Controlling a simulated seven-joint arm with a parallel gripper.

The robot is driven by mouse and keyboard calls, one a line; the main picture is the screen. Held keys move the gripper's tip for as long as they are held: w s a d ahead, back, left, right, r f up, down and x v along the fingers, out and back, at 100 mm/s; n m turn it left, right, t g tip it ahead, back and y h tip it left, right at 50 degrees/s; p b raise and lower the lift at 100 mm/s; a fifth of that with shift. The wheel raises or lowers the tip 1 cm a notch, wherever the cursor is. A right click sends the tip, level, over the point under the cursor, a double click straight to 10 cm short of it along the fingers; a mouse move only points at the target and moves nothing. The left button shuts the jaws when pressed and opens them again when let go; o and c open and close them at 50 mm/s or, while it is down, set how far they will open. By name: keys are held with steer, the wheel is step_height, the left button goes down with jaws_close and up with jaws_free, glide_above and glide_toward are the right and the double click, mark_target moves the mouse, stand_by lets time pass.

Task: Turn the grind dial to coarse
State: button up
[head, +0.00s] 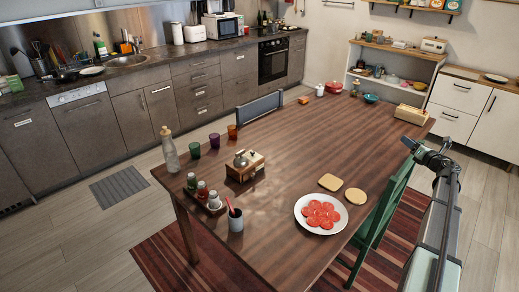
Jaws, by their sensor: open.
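A wooden box with a metal top (245,167), which looks like a coffee grinder, stands on the near left part of the dining table (290,190). A grind dial and its setting are too small to make out. My gripper (408,143) shows small and dark at the end of my arm, by the table's right edge. It is open, with nothing seen in it, and well apart from the wooden box, far to its right.
Around the box stand a glass bottle (169,150), coloured cups (214,141), a shaker tray (207,205) and a grey cup (235,222). A plate of red slices (301,217) lies to the right. A green chair (385,210) stands at the right edge. The table's middle is clear.

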steer(key=w+a+r+m+h, duration=0.4)
steer(key=w+m+h, duration=0.2)
steer(key=w+m, duration=0.25)
steer(key=w+a+r+m+h, duration=0.45)
steer(key=w+m, duration=0.25)
steer(key=w, duration=0.2)
steer(key=w+a+f+m+g+h, duration=0.1)
steer(key=w+a+m+g, duration=0.25)
steer(key=a, duration=0.45)
steer(key=m+g+y, duration=0.4)
steer(key=g+y, duration=0.4)
steer(key=g, duration=0.6)
glide_toward(252, 152)
step_height(252, 152, down, 8)
